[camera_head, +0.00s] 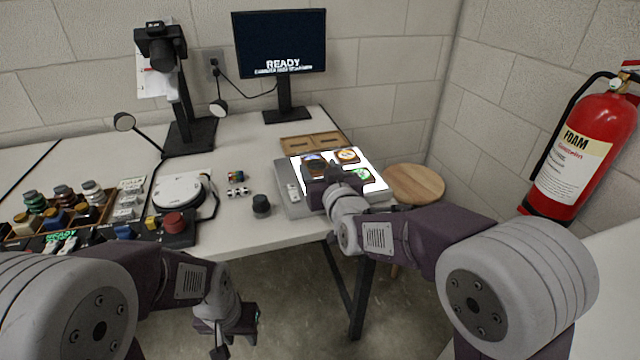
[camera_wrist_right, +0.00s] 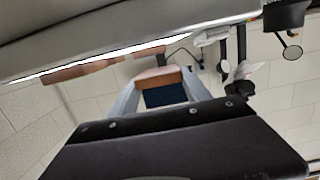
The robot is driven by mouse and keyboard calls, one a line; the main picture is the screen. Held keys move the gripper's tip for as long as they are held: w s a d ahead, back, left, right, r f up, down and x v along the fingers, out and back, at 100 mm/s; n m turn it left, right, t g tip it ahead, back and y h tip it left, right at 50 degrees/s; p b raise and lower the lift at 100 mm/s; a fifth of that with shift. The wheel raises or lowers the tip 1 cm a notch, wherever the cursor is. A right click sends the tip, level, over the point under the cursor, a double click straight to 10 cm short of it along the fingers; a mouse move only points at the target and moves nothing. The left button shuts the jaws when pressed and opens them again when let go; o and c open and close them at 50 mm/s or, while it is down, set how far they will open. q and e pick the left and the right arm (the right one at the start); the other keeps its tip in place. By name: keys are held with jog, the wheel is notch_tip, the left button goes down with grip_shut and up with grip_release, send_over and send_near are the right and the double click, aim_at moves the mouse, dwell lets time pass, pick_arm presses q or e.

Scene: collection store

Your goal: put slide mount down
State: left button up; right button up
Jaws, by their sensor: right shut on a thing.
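A slide mount (camera_wrist_right: 158,76) with a brown frame and a dark blue middle is between the fingers of my right gripper (camera_wrist_right: 160,92) in the right wrist view. In the head view my right gripper (camera_head: 316,180) is over the left part of the lit light table (camera_head: 380,187) and largely hides what it holds. I cannot tell if the held mount touches the light table. Other mounts lie on the lit surface, one with an orange picture (camera_head: 347,155) and one with a green picture (camera_head: 362,174). My left gripper (camera_head: 238,330) hangs low in front of the desk; its finger opening is unclear.
A brown two-slot tray (camera_head: 312,142) lies behind the light table. A dark knob (camera_head: 261,205) stands to its left. A round wooden stool (camera_head: 415,184) is at the right. A monitor (camera_head: 280,45) and a copy stand (camera_head: 188,130) stand at the back. Bottles fill a rack on the left.

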notch_tip(320, 180, down, 4)
jog(key=shift+r+b, duration=0.15)
jog(key=shift+b, duration=0.6)
jog(key=shift+r, duration=0.15)
jog(key=shift+f, duration=0.2)
jog(key=o, duration=1.1)
